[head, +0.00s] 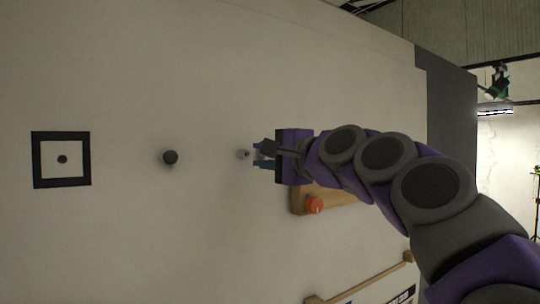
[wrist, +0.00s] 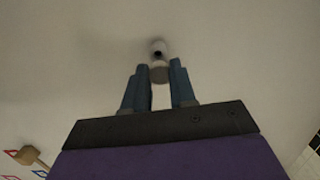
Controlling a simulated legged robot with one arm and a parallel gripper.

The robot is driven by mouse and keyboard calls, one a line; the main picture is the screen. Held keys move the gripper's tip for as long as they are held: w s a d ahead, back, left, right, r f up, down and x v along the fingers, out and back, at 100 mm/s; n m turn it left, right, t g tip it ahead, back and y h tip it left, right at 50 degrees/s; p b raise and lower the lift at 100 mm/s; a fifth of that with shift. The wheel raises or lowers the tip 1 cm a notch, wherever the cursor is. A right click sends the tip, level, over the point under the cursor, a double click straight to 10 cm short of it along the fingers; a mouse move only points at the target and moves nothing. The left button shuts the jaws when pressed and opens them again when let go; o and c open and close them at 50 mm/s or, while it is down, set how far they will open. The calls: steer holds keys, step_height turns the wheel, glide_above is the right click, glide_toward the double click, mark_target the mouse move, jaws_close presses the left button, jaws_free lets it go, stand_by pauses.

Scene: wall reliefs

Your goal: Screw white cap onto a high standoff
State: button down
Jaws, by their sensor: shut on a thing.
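My gripper (head: 257,155) reaches in from the right in the head view and points at the pale wall. In the wrist view its two blue fingers (wrist: 159,70) are closed in on a small pale cap (wrist: 159,73) at their tips. Just beyond the cap, a short whitish standoff (wrist: 157,48) with a dark spot sticks out from the wall. The standoff also shows small and grey in the head view (head: 242,154), just left of the fingertips. The cap and standoff look nearly in line; I cannot tell whether they touch.
A dark round knob (head: 170,157) and a black-framed square (head: 61,159) with a dark centre are on the wall at left. A wooden block (head: 335,196) with an orange knob (head: 315,204) sits below my arm. A wooden rail (head: 365,279) is lower down.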

steer(key=shift+w+a, duration=0.15)
steer(key=shift+a, duration=0.6)
steer(key=shift+d, duration=0.9)
steer(key=shift+s, duration=0.2)
steer(key=shift+w+a, duration=0.1)
steer(key=shift+a, duration=0.5)
steer(key=shift+s+d+p, duration=0.15)
steer(key=shift+s+p, duration=0.05)
steer(key=shift+p, duration=0.2)
steer(key=shift+s+a, duration=0.1)
steer(key=shift+a, duration=0.2)
